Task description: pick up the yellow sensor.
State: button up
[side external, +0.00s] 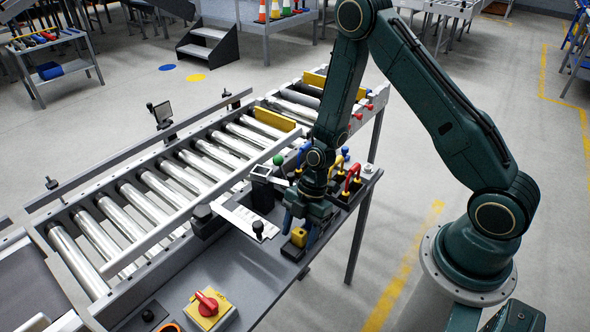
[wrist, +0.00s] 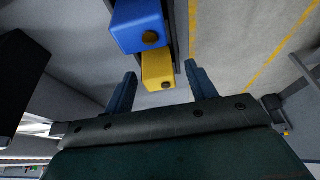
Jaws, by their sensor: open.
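The yellow sensor (side external: 299,237) is a small block with a dark round face, at the front edge of the grey bench, low beside my gripper. In the wrist view the yellow sensor (wrist: 155,66) shows between the two blue fingertips, nearer the left one, with a gap on the right. My gripper (side external: 300,229) points down and is open; it also shows in the wrist view (wrist: 160,74). No finger clearly touches the sensor. A blue block (wrist: 138,25) of like shape sits right beside the yellow one in the wrist view. My gripper hides part of this area in the side view.
Red-handled clamps (side external: 352,177) stand close right of my gripper. A small dark-screened device (side external: 262,188) and a light metal plate (side external: 240,219) lie to its left. The roller conveyor (side external: 165,187) runs behind. A red switch on a yellow box (side external: 208,306) sits at the front left.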

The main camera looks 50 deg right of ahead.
aim_at(299, 231)
dwell(0.4)
jog(key=c, duration=1.1)
jog(key=shift+o, duration=0.2)
jog(key=shift+r, duration=0.15)
notch_tip(299, 231, up, 20)
dwell(0.5)
